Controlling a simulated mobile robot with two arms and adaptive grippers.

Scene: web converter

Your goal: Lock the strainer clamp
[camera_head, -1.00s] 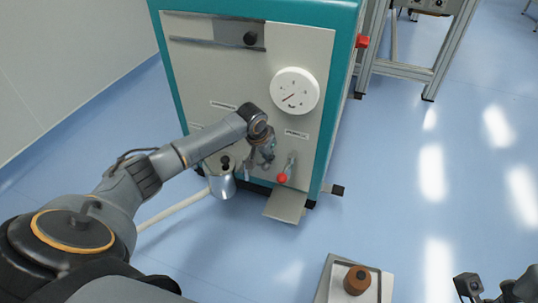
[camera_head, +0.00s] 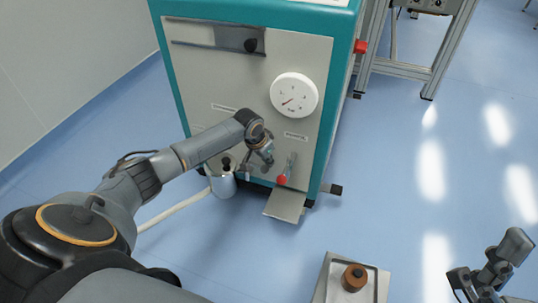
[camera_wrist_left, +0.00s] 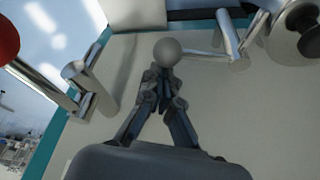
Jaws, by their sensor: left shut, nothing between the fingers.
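My left gripper (camera_head: 267,160) reaches in front of the machine's grey panel, between the metal strainer pot (camera_head: 222,183) on its left and a red-knobbed lever (camera_head: 283,178) on its right. In the left wrist view its fingers (camera_wrist_left: 163,88) are shut with nothing between them. A grey ball knob (camera_wrist_left: 167,52) shows just past the fingertips; I cannot tell whether they touch it. The pot shows at the upper right of that view (camera_wrist_left: 302,22), and the red knob at the left edge (camera_wrist_left: 5,40). I cannot make out the clamp's position. My right gripper (camera_head: 486,274) is at the lower right, partly cut off.
A round white gauge (camera_head: 293,95) sits on the panel above the lever. A metal plate (camera_head: 286,205) sticks out low at the front. A tray (camera_head: 326,290) with a brown cylindrical part (camera_head: 354,278) is at the bottom.

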